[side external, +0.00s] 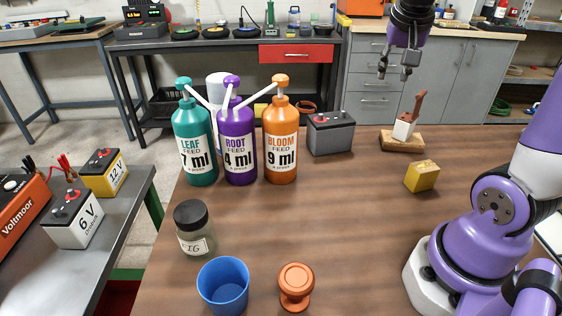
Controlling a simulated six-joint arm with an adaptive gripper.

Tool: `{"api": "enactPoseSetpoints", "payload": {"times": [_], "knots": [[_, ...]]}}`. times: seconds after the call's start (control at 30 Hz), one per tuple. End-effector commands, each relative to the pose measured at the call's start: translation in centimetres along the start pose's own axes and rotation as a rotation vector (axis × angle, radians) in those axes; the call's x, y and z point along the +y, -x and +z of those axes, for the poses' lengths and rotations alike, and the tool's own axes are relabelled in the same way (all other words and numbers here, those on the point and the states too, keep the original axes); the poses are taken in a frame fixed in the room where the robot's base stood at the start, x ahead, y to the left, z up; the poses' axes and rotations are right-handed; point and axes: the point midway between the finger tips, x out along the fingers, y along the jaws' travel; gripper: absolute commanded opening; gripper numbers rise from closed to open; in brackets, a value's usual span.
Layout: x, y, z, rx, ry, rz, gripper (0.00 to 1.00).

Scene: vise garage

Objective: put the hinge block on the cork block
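The hinge block (404,130), a small white block with a brown arm sticking up and leaning right, rests on top of the cork block (388,146). The cork block is a flat tan slab lying on the brown table near its far edge. My gripper (393,74) appears in the picture above and slightly left of the hinge block, apart from it. Its fingers point down and are spread, with nothing between them.
A yellow block (421,177) sits nearer on the brown table (330,225). A grey battery (331,133) and three pump bottles (238,150) stand left. A jar (194,235), blue cup (223,285) and orange object (296,285) are in front. The table's middle is clear.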

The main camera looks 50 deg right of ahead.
Motion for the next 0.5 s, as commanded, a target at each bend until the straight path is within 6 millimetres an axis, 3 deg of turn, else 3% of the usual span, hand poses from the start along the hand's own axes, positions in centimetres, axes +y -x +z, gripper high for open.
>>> {"api": "enactPoseSetpoints", "payload": {"times": [0.03, 0.1, 0.2, 0.3, 0.4, 0.5], "knots": [[-1.9, 1.1, 2.8, 0.014, 0.161, -0.076, 0.38], [-3.8, 2.1, 6.8, 0.029, 0.373, -0.174, 0.38], [-5.4, 2.9, 12.1, 0.049, 0.631, -0.302, 0.38], [-5.9, 3.2, 16.1, 0.061, 0.812, -0.395, 0.38], [-6.1, 3.2, 18.2, 0.067, 0.905, -0.445, 0.38], [-6.1, 3.2, 18.9, 0.067, 0.934, -0.46, 0.38]]}}
